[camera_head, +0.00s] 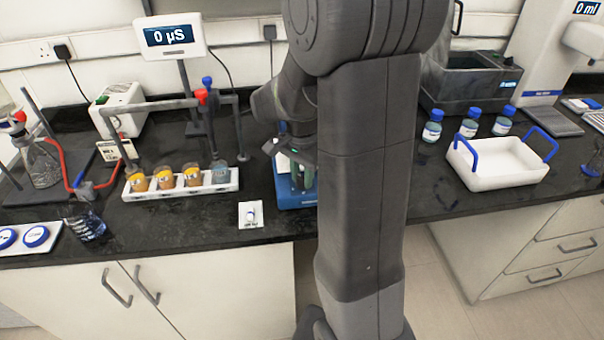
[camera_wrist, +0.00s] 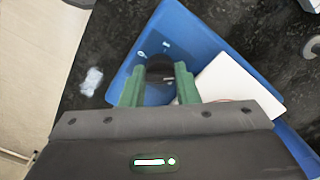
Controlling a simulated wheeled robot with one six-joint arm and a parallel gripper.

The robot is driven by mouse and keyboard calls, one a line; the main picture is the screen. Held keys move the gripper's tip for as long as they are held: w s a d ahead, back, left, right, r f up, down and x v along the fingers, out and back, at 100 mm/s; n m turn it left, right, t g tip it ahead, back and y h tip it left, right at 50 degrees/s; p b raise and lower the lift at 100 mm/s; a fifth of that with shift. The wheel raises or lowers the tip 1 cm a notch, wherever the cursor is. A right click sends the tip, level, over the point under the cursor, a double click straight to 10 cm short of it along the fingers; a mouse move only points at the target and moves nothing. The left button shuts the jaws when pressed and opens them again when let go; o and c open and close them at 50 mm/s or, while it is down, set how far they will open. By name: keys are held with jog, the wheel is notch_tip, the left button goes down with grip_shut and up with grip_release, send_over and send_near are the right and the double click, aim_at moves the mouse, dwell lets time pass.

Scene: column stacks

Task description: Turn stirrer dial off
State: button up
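The blue stirrer (camera_head: 288,194) stands on the black counter, partly hidden behind my arm column. In the wrist view the stirrer (camera_wrist: 148,38) fills the middle, with a white square plate (camera_wrist: 222,82) on it. A dark round dial (camera_wrist: 160,70) on its face lies between my green fingertips. My gripper (camera_wrist: 160,80) points down at the dial with its two fingers apart, one on each side. I cannot tell whether the fingers touch the dial. In the head view my gripper (camera_head: 299,172) is over the stirrer, and the dial is hidden.
A white rack (camera_head: 180,188) with several amber-filled jars stands left of the stirrer. A white card (camera_head: 251,214) with a small item lies closer on its left. A white tray (camera_head: 498,166) with blue handles and several blue-capped bottles stand right. The counter's front edge is near.

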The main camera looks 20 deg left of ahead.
jog(key=shift+n, duration=0.4)
jog(key=n, duration=1.3)
jog(key=shift+n, duration=0.3)
jog(key=n, duration=0.3)
jog(key=shift+n, duration=0.3)
jog(key=n, duration=0.3)
jog(key=shift+r+n, duration=0.1)
jog(key=shift+n, duration=0.2)
jog(key=n, duration=0.6)
jog(key=shift+n, duration=0.4)
jog(key=o, duration=1)
